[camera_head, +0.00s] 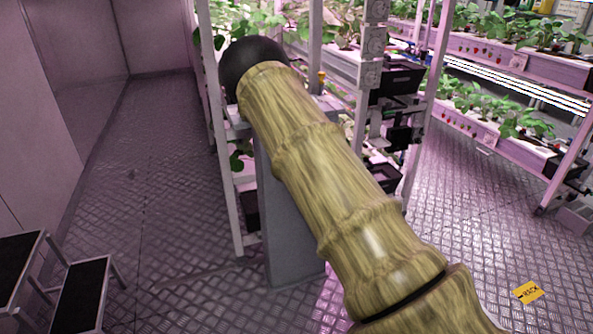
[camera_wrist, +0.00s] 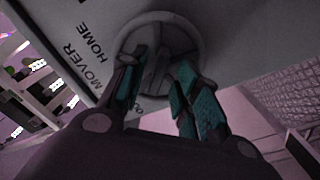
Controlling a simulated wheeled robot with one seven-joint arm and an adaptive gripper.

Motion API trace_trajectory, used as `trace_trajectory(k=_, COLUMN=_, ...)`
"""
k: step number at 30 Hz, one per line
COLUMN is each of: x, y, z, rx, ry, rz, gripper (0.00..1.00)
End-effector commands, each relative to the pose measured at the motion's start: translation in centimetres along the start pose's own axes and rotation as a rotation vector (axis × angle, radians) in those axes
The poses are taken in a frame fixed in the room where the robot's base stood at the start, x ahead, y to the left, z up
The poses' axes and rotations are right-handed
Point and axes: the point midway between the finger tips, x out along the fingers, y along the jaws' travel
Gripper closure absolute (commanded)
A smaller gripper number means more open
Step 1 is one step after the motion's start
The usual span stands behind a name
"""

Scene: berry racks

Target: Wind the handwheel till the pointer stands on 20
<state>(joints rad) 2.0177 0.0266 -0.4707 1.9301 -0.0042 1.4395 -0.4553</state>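In the wrist view, a round grey knob-like wheel (camera_wrist: 190,38) with a raised bar (camera_wrist: 158,68) across it sits on a pale panel (camera_wrist: 55,14). The panel bears the words "HOME" and "MOVER" and a partly covered word. My gripper (camera_wrist: 162,62) has teal-padded fingers spread apart, one on each side of the bar, their tips over the wheel's face. A gap shows between the fingers; whether either touches the bar I cannot tell. No pointer or number 20 can be made out. In the head view my own arm hides the gripper and wheel.
A grey post (camera_head: 283,225) stands behind my arm in the head view. Plant racks (camera_head: 222,170) stand close behind it, with more racks (camera_head: 520,150) at right. A step stool (camera_head: 82,290) is at lower left. A yellow floor marker (camera_head: 527,292) lies at right; the left aisle is clear.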

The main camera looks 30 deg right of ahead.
Motion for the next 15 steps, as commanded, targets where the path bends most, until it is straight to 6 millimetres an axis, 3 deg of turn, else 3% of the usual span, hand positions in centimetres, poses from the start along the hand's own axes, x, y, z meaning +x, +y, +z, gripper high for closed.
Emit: trace_trajectory(k=15, x=-8.7, y=0.0, z=0.1, rx=0.000, ry=-0.003, rz=-0.001, gripper=0.68)
